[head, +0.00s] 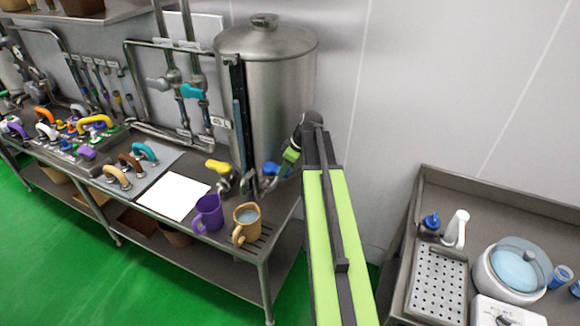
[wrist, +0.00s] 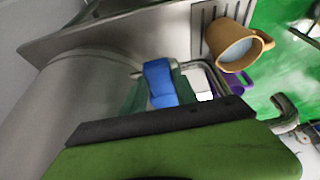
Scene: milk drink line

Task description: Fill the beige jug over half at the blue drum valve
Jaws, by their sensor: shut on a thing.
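The beige jug (head: 244,235) stands upright on the slatted right end of the steel bench, below the drum taps. Pale liquid shows inside it, and it also appears in the wrist view (wrist: 253,50). I cannot tell its exact level or see a clear stream. The blue drum valve handle (head: 270,169) is low on the steel drum (head: 275,95). My gripper (head: 286,160) is at this handle. In the wrist view its dark green fingers are shut on the blue handle (wrist: 158,80), one on each side. The valve spout is partly hidden.
A purple jug (head: 208,218) stands just left of the beige jug. A yellow valve handle (head: 217,167) is left of the blue one. A white sheet (head: 172,196) lies on the bench. A separate steel counter (head: 400,290) stands at the right.

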